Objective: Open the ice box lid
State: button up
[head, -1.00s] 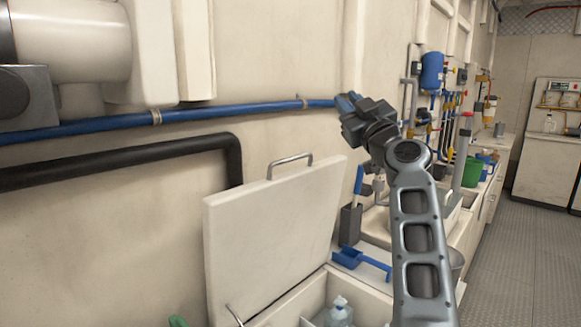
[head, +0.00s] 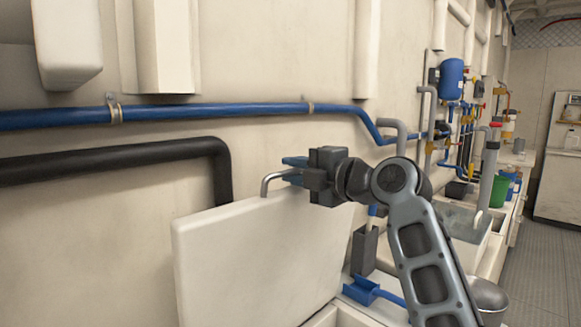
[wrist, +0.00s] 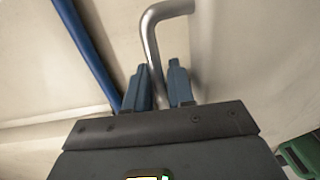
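The ice box lid (head: 260,260) is a cream panel standing raised, close to upright. A bent metal handle (head: 265,185) sits at its top edge; it also shows in the wrist view (wrist: 150,35). My gripper (head: 290,170) is at this handle, above the lid.
A blue pipe (head: 210,112) and a black pipe (head: 110,160) run along the wall behind the lid. A blue scoop (head: 370,292) and a grey holder (head: 364,250) stand right of the lid. A metal bowl (head: 488,296) is at lower right. The floor at far right is clear.

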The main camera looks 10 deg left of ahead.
jog(key=shift+w+a, duration=0.4)
jog(key=shift+a, duration=0.15)
jog(key=shift+f, duration=0.1)
grip_shut()
